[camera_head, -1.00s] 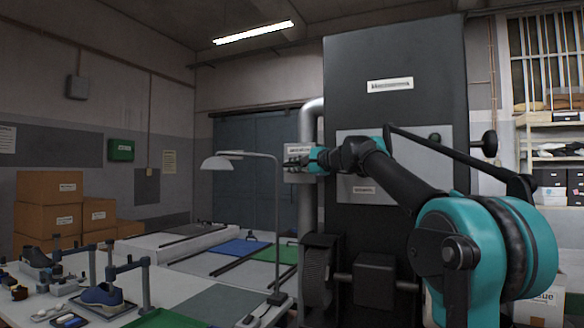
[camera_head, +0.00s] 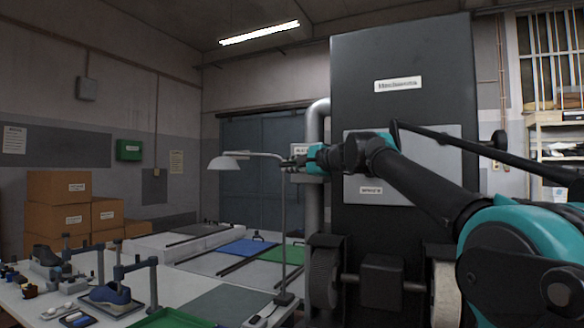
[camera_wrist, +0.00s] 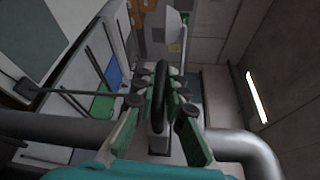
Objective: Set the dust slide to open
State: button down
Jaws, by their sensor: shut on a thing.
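The dust slide sits on a grey duct pipe (camera_head: 318,122) beside the tall dark machine. Its pale labelled housing (camera_head: 300,149) shows partly behind my gripper. In the wrist view a dark loop handle (camera_wrist: 161,92) stands between my fingers, with the duct (camera_wrist: 245,147) passing behind. My gripper (camera_head: 290,163) is at the left of the duct, and it also shows in the wrist view (camera_wrist: 160,88). It is shut on the handle, with fingers on both sides. The slide's plate is mostly hidden, so I cannot tell how far out it stands.
A desk lamp (camera_head: 228,162) stands just left of my gripper, its arm reaching close to it. The workbench (camera_head: 215,303) below holds shoes, clamps and coloured mats. The dark machine (camera_head: 400,60) fills the right behind my arm. Cardboard boxes (camera_head: 58,187) stand at the left.

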jog(key=shift+s+a+f, duration=0.1)
jog(key=shift+s, duration=0.05)
jog(key=c, duration=1.6)
grip_release()
jog(key=shift+s, duration=0.1)
jog(key=shift+o, duration=0.2)
jog(key=v, duration=1.2)
